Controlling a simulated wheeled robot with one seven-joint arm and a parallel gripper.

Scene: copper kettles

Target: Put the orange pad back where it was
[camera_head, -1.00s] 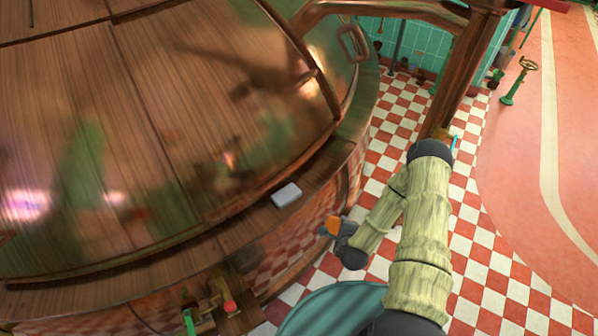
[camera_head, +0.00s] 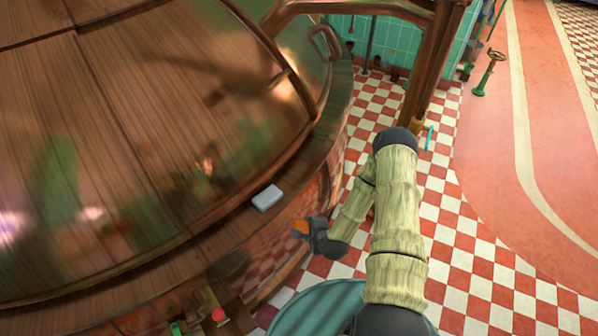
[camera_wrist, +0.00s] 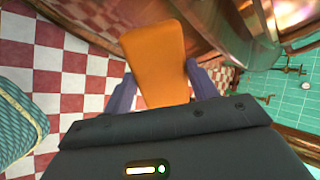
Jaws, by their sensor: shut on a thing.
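The orange pad (camera_wrist: 156,62) is held between the two fingers of my gripper (camera_wrist: 158,85) in the wrist view, and it sticks out beyond the fingertips. In the head view the pad (camera_head: 300,228) is a small orange patch at the end of my gripper (camera_head: 304,230). My gripper is shut on it beside the kettle's wooden ledge (camera_head: 225,239), over the checkered floor. Whether the pad touches the ledge cannot be told.
A grey-white block (camera_head: 267,197) lies on the ledge, close to my gripper. The large copper kettle (camera_head: 150,110) fills the left. A wooden post (camera_head: 428,75) stands behind my arm. The checkered floor (camera_head: 480,260) at right is clear.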

